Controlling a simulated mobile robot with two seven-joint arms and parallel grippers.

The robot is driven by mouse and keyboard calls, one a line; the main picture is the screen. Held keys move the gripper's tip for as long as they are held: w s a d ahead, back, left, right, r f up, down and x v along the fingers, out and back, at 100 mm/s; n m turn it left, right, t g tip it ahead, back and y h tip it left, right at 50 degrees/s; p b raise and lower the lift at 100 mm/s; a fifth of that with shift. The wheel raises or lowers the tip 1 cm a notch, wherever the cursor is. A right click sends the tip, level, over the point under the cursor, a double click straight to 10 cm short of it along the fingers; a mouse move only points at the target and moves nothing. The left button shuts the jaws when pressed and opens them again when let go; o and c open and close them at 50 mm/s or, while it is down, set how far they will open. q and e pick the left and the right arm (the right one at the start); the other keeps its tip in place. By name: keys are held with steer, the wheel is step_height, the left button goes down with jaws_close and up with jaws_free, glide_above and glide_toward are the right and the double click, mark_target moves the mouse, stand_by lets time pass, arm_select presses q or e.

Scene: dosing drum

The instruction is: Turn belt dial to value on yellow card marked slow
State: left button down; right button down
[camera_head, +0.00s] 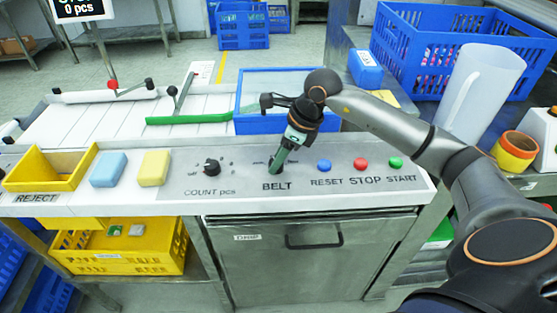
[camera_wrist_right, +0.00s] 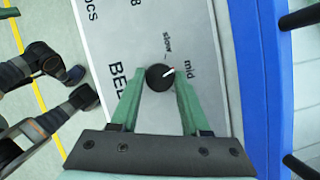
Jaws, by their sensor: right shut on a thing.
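The belt dial (camera_wrist_right: 160,77) is a round black knob with a white pointer line, seen in the right wrist view. Its line points up and right, toward the printed "mid"; "slow" is printed farther up. My right gripper (camera_wrist_right: 160,88) has its green fingers on either side of the knob and is shut on it. In the head view my right gripper (camera_head: 279,163) reaches down onto the panel above the "BELT" label, and mostly hides the dial. I cannot make out a yellow card marked slow. My left gripper is not identifiable in either view.
The count dial (camera_head: 211,167) is to the left of the belt dial. A blue button (camera_head: 323,166), red button (camera_head: 361,163) and green button (camera_head: 396,162) are to its right. A blue block (camera_head: 108,170) and yellow block (camera_head: 153,168) lie farther left. A blue tray (camera_head: 240,124) stands behind.

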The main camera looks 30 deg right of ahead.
steer(key=n+g+y, duration=0.1)
steer(key=n, duration=0.2)
steer(key=shift+w+n+b, duration=0.15)
steer(key=shift+n+b, duration=0.15)
steer(key=shift+n, duration=0.1)
steer(key=n, duration=0.2)
steer(key=n+g, duration=0.1)
steer(key=n, duration=0.1)
steer(key=shift+w+g+y, duration=0.1)
steer(key=shift+g+y, duration=0.2)
steer(key=shift+y, duration=0.1)
steer(key=shift+d+n, duration=0.1)
steer(key=shift+n, duration=0.2)
steer(key=shift+c, duration=1.9)
jaws_free()
steer(key=shift+r, duration=0.1)
steer(key=v, duration=1.2)
steer(key=shift+r, duration=0.25)
